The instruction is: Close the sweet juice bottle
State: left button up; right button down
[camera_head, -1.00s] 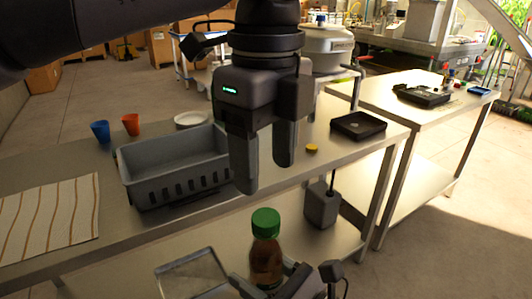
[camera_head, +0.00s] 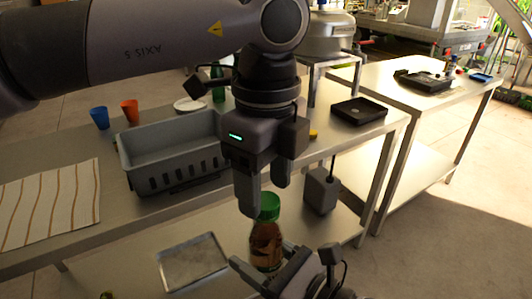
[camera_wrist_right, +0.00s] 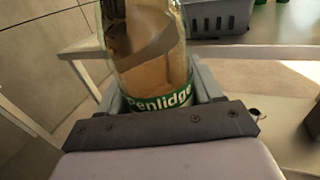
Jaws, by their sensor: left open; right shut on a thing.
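The juice bottle (camera_head: 266,243) stands upright with brown liquid and a green cap (camera_head: 268,201) on its top. My right gripper (camera_head: 272,270) is shut on its lower body. In the right wrist view the bottle (camera_wrist_right: 152,55) fills the space between the fingers, and its green label reads "Penlidge". My left gripper (camera_head: 265,197) is open and points down at the cap. One finger reaches down beside the cap's left edge, and the other is shorter in view, above and right. I cannot tell whether either finger touches the cap.
A grey crate (camera_head: 176,170) stands on the metal table behind, with blue and orange cups (camera_head: 130,112), a plate (camera_head: 189,105) and a green bottle (camera_head: 218,85). A yellow disc (camera_head: 313,134) and black tray (camera_head: 358,111) lie right. A metal tray (camera_head: 192,262) is on the lower shelf.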

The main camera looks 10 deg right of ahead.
pick_arm(q)
jog(key=shift+f, duration=0.85)
jog(key=shift+c, duration=0.2)
jog(key=c, duration=1)
jog(key=shift+c, duration=0.2)
